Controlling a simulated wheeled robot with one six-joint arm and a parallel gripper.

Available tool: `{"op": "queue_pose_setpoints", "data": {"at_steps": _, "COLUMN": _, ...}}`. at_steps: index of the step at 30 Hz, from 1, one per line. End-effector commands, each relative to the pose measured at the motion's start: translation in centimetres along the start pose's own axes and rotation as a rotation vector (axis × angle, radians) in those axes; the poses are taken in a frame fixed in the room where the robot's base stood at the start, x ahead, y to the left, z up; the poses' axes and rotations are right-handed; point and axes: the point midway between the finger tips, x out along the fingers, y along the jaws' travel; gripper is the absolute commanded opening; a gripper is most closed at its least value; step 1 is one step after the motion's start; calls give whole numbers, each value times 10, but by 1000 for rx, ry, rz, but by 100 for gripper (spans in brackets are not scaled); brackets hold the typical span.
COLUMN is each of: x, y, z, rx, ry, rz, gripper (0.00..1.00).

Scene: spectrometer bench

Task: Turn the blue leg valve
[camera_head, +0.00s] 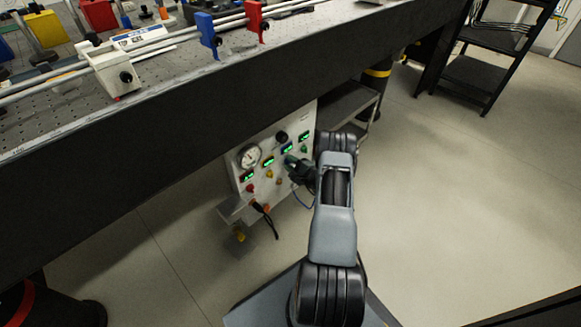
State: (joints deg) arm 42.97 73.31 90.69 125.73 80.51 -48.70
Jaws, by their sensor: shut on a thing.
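A pale control panel (262,152) hangs below the bench edge. It has a round gauge, green-lit displays and a row of small coloured knobs. My gripper (292,163) is at the panel, shut on the blue leg valve (288,159) below the third display. Only a small bluish bit of the valve shows; the dark fingers hide the rest, so its turn angle cannot be told.
A red knob (250,188) and a yellow knob (269,174) are left of my gripper, and a green knob (305,149) is close on its right. The thick bench edge (190,105) overhangs the panel. A dark cable (268,219) hangs below. Open floor (460,190) lies right.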

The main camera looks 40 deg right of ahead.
Motion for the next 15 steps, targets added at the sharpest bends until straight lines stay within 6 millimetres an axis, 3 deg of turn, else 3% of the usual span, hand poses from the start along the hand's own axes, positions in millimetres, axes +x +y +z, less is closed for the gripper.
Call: {"op": "queue_pose_setpoints", "data": {"at_steps": 15, "x": 0, "y": 3, "z": -1, "rx": -360, "ry": -1, "rz": 0, "gripper": 8}}
